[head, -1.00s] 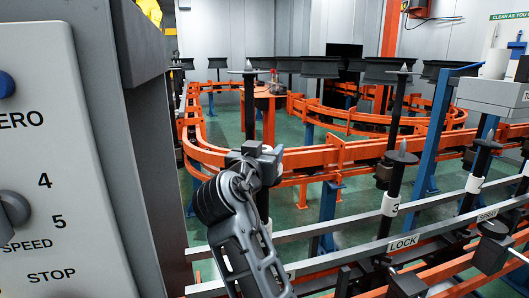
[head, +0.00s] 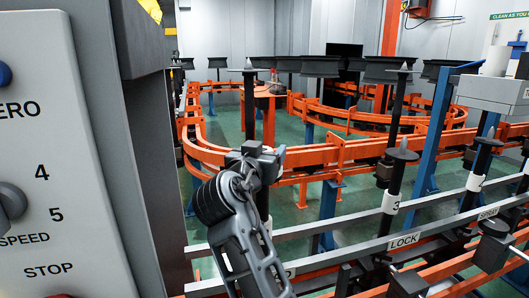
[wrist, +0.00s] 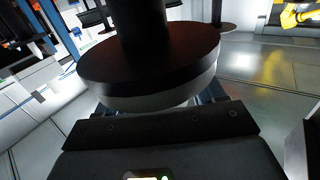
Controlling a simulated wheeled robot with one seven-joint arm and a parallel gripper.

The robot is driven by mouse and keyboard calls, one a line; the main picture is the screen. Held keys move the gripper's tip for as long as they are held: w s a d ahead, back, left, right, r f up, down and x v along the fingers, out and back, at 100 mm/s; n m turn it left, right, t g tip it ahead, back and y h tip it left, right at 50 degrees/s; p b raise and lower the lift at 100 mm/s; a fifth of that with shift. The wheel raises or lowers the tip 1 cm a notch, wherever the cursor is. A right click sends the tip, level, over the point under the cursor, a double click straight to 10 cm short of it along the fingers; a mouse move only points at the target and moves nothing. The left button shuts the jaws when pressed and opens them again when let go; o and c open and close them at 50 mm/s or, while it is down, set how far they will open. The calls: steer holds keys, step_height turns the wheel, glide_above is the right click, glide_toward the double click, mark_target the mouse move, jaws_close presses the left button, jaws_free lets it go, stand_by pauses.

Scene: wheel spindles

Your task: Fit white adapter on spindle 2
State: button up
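My gripper (head: 262,158) is at the lower part of the dark left spindle (head: 250,100), whose shaft rises behind it. Its number is hidden, but the spindle to its right carries a white collar marked 3 (head: 391,203). In the wrist view, a wide black disc (wrist: 150,62) with a thick black shaft fills the top centre. A pale white round rim (wrist: 150,100), which may be the white adapter, shows directly under the disc, just beyond my gripper's dark body (wrist: 160,135). My fingertips are hidden, so I cannot tell whether they grip it.
A grey control panel (head: 50,130) stands close at the left. Rails with a LOCK label (head: 404,241) run across the front right. An orange curved track (head: 320,155) lies behind the spindles. Another spindle (head: 478,170) stands farther right.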

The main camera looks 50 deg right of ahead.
steer(key=shift+o, duration=1.4)
steer(key=b+v, duration=0.1)
steer(key=v, duration=0.7)
